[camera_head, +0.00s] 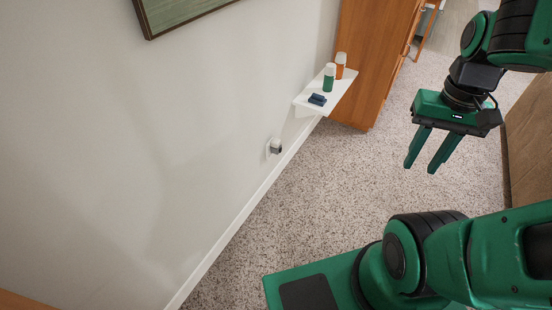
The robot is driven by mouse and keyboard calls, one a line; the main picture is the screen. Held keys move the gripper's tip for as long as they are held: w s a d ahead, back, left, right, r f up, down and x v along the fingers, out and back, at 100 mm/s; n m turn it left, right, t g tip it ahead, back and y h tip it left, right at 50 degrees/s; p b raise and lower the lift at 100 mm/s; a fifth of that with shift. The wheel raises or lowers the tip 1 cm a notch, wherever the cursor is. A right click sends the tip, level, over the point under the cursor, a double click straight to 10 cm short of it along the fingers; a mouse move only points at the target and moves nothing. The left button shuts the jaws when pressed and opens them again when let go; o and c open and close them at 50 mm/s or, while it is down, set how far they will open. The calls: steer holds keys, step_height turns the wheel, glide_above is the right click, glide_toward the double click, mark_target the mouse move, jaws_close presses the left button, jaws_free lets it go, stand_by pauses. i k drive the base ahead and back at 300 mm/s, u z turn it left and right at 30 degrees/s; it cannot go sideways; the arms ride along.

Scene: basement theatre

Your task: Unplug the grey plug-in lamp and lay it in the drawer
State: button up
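The grey plug-in lamp (276,147) is small and sits low on the white wall, a little above the baseboard and left of the shelf. It looks plugged into a pale outlet plate (268,148), partly hidden by the lamp. My gripper (419,162) hangs at the upper right with its green fingers pointing down. The fingers are apart with nothing between them. The gripper is well to the right of the lamp and does not touch anything. I cannot make out an open drawer in this view.
A white wall shelf (308,106) holds a green bottle (329,78), an orange bottle (340,66) and a dark blue block (317,99). A wooden cabinet (368,60) stands behind it. A wooden surface (530,130) borders the right. Speckled floor between is clear.

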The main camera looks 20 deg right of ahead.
mark_target(275, 144)
steer(key=z, duration=0.05)
steer(key=k, duration=0.7)
steer(key=z, duration=1.5)
steer(key=i, duration=2.2)
steer(key=u, duration=1.85)
